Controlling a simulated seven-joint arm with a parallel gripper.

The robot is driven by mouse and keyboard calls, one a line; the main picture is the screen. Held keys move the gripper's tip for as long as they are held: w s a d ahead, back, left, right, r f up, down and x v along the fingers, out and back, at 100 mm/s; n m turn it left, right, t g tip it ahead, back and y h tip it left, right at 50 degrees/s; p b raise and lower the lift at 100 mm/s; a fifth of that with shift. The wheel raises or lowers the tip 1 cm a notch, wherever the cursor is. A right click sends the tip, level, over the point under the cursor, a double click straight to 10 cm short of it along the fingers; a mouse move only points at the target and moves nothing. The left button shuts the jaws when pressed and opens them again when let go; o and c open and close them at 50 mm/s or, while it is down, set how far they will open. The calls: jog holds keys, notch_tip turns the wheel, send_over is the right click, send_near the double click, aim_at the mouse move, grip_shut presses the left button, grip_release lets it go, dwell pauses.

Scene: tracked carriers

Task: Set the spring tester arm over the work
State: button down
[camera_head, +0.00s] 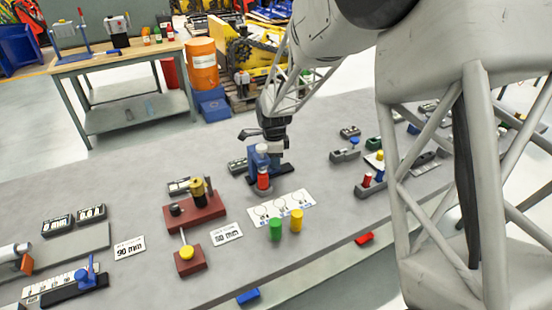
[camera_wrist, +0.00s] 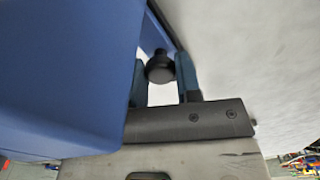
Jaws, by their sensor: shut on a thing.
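The spring tester appears to be the blue device (camera_head: 258,158) on a dark base in the head view, near the middle of the bench. A red cylinder with a pale top (camera_head: 264,181) stands at its front. My gripper (camera_head: 277,148) is just behind and right of the blue body, partly hiding it. In the wrist view my gripper (camera_wrist: 162,80) has its two blue fingers on either side of a black knob (camera_wrist: 160,68), shut on it. The large blue body (camera_wrist: 65,75) fills the left of that view. Whether the tester's arm lies over the red cylinder is hard to tell.
A white card with circles (camera_head: 282,207) lies in front, with green (camera_head: 276,229) and yellow (camera_head: 296,220) cylinders beside it. A dark red fixture (camera_head: 194,212) stands to the left. A grey block with small pegs (camera_head: 371,186) stands to the right. The bench behind the tester is mostly bare.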

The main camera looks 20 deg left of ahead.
jog(key=c, duration=0.8)
grip_release()
jog(key=shift+s+a, duration=0.1)
jog(key=shift+s, duration=0.05)
jog(key=shift+r, duration=3.9)
